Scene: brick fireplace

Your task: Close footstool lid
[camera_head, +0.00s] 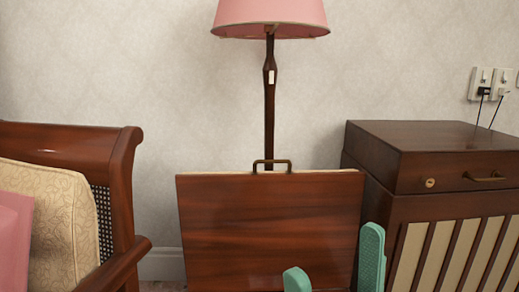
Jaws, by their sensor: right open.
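The footstool lid (270,225) stands raised, close to upright, in the lower middle of the head view. Its reddish-brown wooden face is toward me, and a pale strip shows along its top edge. A small brass handle (272,162) rises at the middle of that edge. The footstool's body is below the frame. My right gripper (334,268) shows as two green fingertips at the bottom, spread apart in front of the lid's lower right part with nothing seen between them. Whether they touch the lid is unclear. My left gripper is not in view.
A wooden cabinet (440,165) with slatted front stands close to the lid's right side. A wooden armchair (122,190) with cushions (70,200) is at the left. A floor lamp with pink shade (270,15) stands behind the lid, against the wall.

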